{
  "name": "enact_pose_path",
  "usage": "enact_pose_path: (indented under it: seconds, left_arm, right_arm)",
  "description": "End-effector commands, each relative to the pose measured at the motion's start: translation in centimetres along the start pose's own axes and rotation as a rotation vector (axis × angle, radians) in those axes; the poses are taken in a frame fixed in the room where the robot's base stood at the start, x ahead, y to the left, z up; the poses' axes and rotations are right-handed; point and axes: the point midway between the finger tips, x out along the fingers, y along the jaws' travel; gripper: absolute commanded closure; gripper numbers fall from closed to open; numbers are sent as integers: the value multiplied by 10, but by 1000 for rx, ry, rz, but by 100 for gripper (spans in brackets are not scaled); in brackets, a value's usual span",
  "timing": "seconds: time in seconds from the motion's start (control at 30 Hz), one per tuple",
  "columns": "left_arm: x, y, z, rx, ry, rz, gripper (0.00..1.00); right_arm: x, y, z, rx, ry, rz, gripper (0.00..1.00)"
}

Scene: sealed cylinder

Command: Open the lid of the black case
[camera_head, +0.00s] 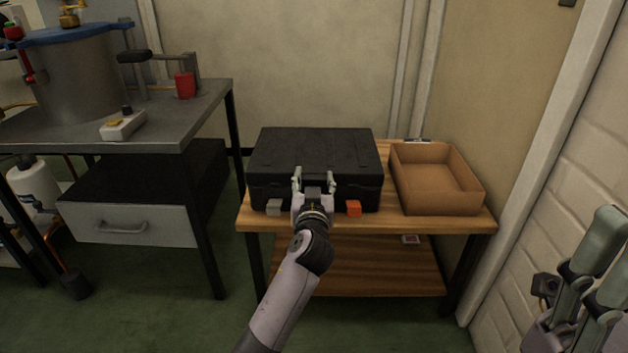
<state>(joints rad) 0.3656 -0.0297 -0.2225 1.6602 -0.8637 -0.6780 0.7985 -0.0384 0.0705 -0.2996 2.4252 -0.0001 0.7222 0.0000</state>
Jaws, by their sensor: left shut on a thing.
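The black case (316,150) sits on the wooden table, and its lid is down. My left gripper (313,182) is at the middle of the case's front side, its two fingers pointing up and away from me. It is shut on the front of the case; the gripper hides the exact part held. My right gripper (608,262) is at the right edge of the view, far from the case, with a gap between its fingers and nothing seen in it.
A grey block (273,207) and an orange block (354,209) are at the case's front, either side of my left gripper. An open cardboard box (463,208) stands right of the case on the wooden table (420,224). A metal bench (165,130) with a tank is at left.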

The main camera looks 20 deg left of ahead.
Motion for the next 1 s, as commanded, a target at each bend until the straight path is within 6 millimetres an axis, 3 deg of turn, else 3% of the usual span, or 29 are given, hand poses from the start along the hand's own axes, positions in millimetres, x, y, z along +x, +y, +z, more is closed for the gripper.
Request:
enact_pose_path:
  seconds: [0.17, 0.6, 1.0]
  left_arm:
    - [1, -1, -2, -1, 3, 0, 100]
    - [2, -1, -10, -1, -11, -1, 100]
    - [5, -1, -27, -1, -63, -1, 100]
  right_arm:
    - [0, 0, 0, 0, -2, 1, 52]
    - [6, 1, -5, 2, 2, 9, 52]
    - [-13, 2, -6, 17, -118, 49, 52]
